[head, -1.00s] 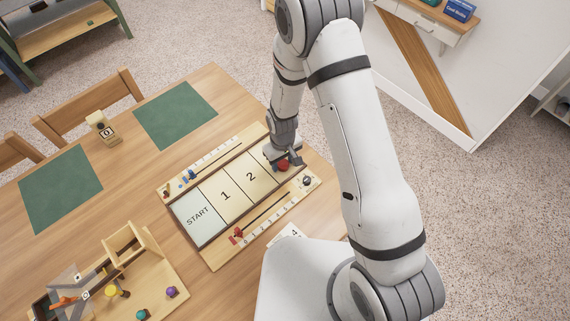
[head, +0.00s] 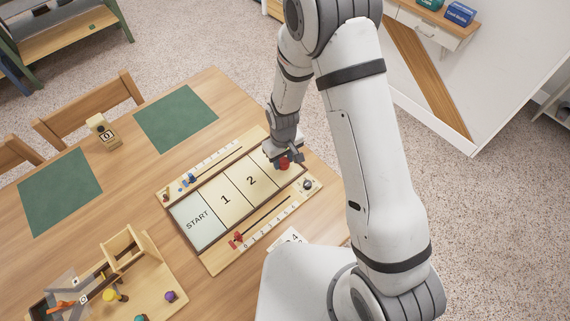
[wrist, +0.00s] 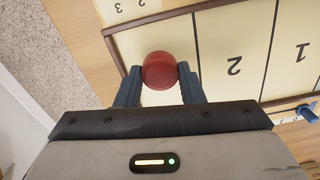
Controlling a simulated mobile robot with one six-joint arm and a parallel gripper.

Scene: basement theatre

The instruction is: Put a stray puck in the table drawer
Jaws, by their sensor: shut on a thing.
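A red puck (wrist: 160,70) sits between the two blue fingers of my gripper (wrist: 159,84) in the wrist view. My gripper is shut on it, a finger touching each side. In the head view the red puck (head: 284,163) shows below my gripper (head: 287,158), over the board section beyond the one marked 2. I cannot tell whether the puck still touches the board. The game board (head: 226,200) has sections marked START, 1 and 2. No table drawer shows; my arm hides part of the table's right side.
Side rails with small sliders line the board. A chair (head: 90,110) stands at the far edge.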

